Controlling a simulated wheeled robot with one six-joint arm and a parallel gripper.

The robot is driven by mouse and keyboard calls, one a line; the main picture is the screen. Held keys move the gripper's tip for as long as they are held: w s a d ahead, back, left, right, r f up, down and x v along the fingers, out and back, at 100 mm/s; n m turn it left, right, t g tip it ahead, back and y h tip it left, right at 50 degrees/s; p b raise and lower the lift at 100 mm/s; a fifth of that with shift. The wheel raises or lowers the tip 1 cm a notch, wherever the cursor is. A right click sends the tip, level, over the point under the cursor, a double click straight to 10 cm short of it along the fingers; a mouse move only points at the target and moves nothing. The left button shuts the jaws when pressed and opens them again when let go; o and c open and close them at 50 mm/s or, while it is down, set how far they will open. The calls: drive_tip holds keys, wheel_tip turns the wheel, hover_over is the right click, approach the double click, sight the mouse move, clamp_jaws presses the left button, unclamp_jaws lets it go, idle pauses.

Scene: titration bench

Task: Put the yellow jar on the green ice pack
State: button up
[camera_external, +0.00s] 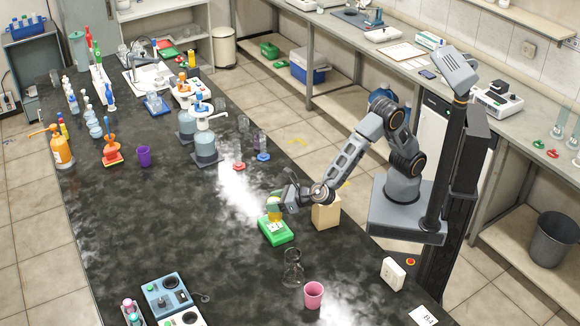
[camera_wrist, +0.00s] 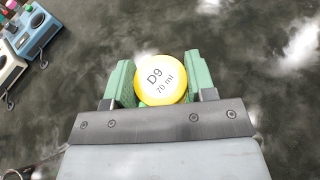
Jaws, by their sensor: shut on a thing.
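The yellow jar (camera_external: 274,213) is between the fingers of my gripper (camera_external: 275,203). In the wrist view the yellow jar (camera_wrist: 161,80) shows its round top, marked "D9 70 ml", with the green fingers of my gripper (camera_wrist: 160,82) shut on its two sides. The green ice pack (camera_external: 277,234) lies on the dark bench. In the external view the jar shows just above the pack's far edge; I cannot tell whether it touches the pack.
A tan block (camera_external: 326,213) stands close right of the ice pack. A clear glass flask (camera_external: 293,268) and a pink cup (camera_external: 314,294) stand nearer the front. A red stopper (camera_external: 239,167) lies behind. The bench left of the pack is clear.

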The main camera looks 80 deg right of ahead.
drive_tip(key=shift+f, duration=1.65)
drive_tip(key=shift+f, duration=0.1)
drive_tip(key=o, duration=1.2)
drive_tip(key=shift+r, duration=0.2)
drive_tip(key=shift+s+a, duration=0.1)
drive_tip(key=shift+s, duration=0.2)
drive_tip(key=v, duration=1.1)
drive_tip(key=shift+s+r, duration=0.1)
drive_tip(key=shift+r, duration=0.05)
